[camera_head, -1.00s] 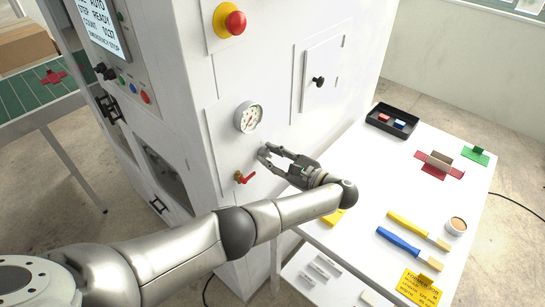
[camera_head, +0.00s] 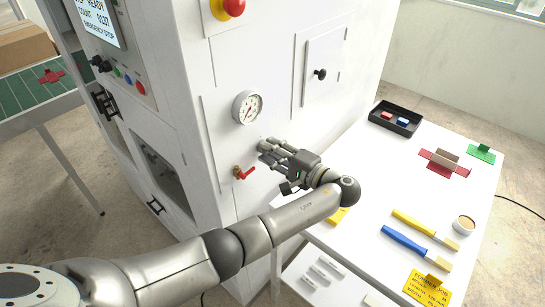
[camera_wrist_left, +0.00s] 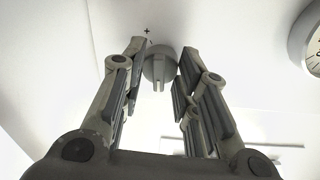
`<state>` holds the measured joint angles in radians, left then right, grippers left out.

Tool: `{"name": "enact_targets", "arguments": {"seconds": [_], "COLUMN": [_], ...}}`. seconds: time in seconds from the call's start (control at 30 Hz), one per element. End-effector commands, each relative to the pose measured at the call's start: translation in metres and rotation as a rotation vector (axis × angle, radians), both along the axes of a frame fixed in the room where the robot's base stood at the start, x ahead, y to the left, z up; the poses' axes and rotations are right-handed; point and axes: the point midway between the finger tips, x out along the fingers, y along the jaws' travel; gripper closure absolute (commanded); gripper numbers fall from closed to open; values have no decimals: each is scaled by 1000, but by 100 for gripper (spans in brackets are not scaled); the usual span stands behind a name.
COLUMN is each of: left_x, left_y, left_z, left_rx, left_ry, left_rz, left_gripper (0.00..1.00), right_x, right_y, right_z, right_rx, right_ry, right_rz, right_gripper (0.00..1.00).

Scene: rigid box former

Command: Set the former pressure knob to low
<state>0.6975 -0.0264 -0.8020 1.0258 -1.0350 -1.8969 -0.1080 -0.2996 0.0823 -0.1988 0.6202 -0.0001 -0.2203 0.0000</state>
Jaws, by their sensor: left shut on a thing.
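The pressure knob (camera_wrist_left: 159,68) is a round grey knob with a raised grip bar on the white machine panel. In the left wrist view it sits between my fingertips, with its bar pointing down the picture and small plus and minus marks at its upper left. My left gripper (camera_head: 265,150) is at the panel below the gauge and is shut on the knob. In the head view the fingers mostly hide the knob. The pressure gauge (camera_head: 248,107) is above the knob and partly shows in the left wrist view (camera_wrist_left: 313,52). My right gripper is not in view.
A red valve handle (camera_head: 243,173) is just left of and below my gripper. A red emergency button (camera_head: 233,7) is high on the panel. To the right, a white table (camera_head: 375,180) holds a black tray (camera_head: 394,118), brushes and coloured pieces.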

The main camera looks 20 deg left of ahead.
Motion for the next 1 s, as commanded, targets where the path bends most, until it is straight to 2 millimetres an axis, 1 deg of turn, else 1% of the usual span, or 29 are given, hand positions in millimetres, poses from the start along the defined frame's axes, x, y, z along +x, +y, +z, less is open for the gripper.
{"name": "enact_targets", "arguments": {"seconds": [0.03,0.27,0.47,0.77,1.0], "left_x": [1,0,0,-1,-1], "left_y": [2,2,1,2,1], "left_z": [-3,-5,-6,-9,-10], "left_rx": [-14,-88,-153,-251,-324], "left_ry": [-49,-255,-435,-701,-902], "left_rz": [2,1,0,1,1], "left_gripper": [95,95,95,95,95], "right_x": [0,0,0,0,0], "right_y": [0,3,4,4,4], "right_z": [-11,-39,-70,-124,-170], "right_rx": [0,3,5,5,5], "right_ry": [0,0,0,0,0], "right_rz": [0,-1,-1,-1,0], "right_gripper": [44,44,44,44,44]}}
